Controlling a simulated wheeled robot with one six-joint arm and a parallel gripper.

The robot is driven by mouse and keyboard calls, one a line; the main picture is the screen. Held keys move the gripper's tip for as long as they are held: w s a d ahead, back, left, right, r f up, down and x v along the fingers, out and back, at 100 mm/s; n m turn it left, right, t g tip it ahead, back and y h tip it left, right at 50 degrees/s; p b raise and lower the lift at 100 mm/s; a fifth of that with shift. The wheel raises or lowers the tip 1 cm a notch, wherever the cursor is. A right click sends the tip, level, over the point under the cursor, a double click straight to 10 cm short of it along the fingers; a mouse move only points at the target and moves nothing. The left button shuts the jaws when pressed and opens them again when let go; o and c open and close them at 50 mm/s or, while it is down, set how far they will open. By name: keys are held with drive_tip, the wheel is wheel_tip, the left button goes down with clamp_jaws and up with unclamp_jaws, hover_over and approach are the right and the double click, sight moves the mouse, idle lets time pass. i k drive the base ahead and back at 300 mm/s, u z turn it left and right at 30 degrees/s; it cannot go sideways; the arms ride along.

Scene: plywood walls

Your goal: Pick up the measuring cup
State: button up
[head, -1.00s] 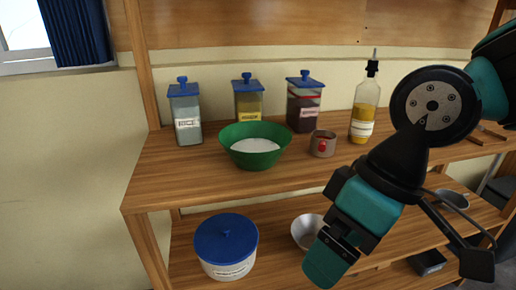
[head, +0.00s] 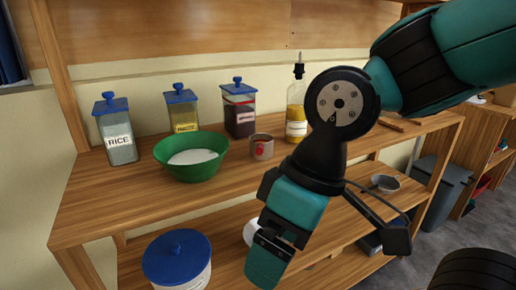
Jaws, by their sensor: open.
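A small metal cup (head: 262,147) with a red mark on its side stands upright on the upper shelf, just right of the green bowl. I take it for the measuring cup, though no markings can be read. My gripper (head: 265,266) is open, points down, and hangs in front of the shelves, lower in the picture than the cup and apart from it. I see no object in it. It hides part of a pale bowl (head: 249,232) on the lower shelf.
The green bowl (head: 190,174) of white contents is left of the cup. Blue-lidded jars (head: 118,141) and an oil bottle (head: 296,121) stand behind. The upper shelf (head: 120,195) has bare wood in front. A blue-lidded tub (head: 177,259) and a grey pan-like item (head: 385,183) are lower.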

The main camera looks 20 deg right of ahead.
sight(260, 144)
drive_tip(key=z, duration=2.05)
drive_tip(key=k, duration=0.6)
drive_tip(key=u, duration=1.5)
